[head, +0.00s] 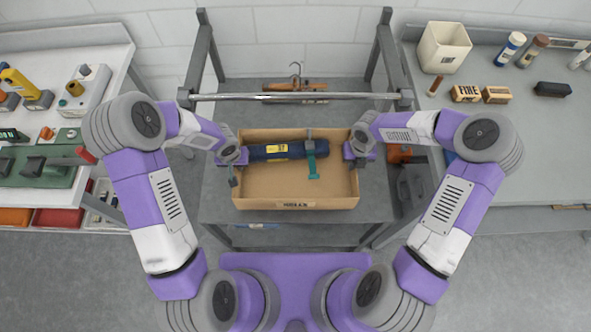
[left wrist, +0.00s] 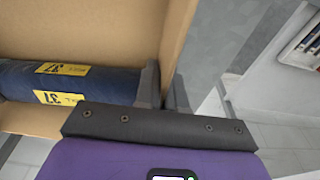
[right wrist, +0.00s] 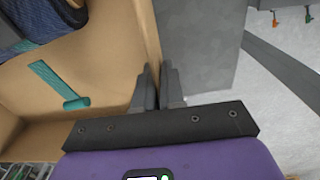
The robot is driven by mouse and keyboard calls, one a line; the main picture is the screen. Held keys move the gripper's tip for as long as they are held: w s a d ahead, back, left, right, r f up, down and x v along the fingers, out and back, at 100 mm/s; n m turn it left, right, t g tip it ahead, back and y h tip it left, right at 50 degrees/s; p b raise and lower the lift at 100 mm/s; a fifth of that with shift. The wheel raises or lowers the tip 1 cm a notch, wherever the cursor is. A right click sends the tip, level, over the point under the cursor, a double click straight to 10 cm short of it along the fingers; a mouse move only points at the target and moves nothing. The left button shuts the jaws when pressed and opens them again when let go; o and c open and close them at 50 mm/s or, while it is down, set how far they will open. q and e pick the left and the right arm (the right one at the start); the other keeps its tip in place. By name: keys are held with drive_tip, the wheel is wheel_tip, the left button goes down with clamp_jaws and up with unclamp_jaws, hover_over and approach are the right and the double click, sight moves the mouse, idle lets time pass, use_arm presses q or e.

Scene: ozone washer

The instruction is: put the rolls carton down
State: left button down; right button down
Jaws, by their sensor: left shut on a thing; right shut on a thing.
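The rolls carton (head: 295,190) is an open brown cardboard box with a label on its front wall, in the middle of the head view. Inside lie a dark blue roll (head: 272,152) with yellow labels and a teal-handled tool (head: 312,165). My left gripper (head: 234,172) is shut on the carton's left wall; in the left wrist view its fingers (left wrist: 165,88) straddle the wall. My right gripper (head: 357,160) is shut on the right wall, also between the fingers (right wrist: 160,88) in the right wrist view. The carton looks level over the grey table; I cannot tell whether it touches.
The grey table (head: 220,210) has a frame with a metal bar (head: 290,97) across it, behind the carton; a wooden hanger (head: 295,86) shows beyond. A cluttered bench stands at left. The right bench (head: 490,155) holds a cream bin (head: 443,47), bottles and small boxes.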

use_arm(q)
drive_tip(key=shift+w+f+b, duration=0.3)
drive_tip(key=shift+f, duration=0.15)
use_arm(e)
drive_tip(key=shift+w+f, duration=0.3)
drive_tip(key=shift+f, duration=0.1)
use_arm(q)
drive_tip(key=shift+r, duration=0.1)
use_arm(e)
drive_tip(key=shift+r, duration=0.1)
use_arm(q)
drive_tip(key=shift+s, duration=0.15)
use_arm(e)
drive_tip(key=shift+s, duration=0.15)
use_arm(q)
drive_tip(key=c, duration=1.2)
unclamp_jaws()
drive_tip(key=shift+c, duration=0.2)
use_arm(e)
drive_tip(key=c, duration=1.2)
unclamp_jaws()
drive_tip(key=shift+c, duration=0.2)
use_arm(q)
drive_tip(key=shift+r, duration=0.1)
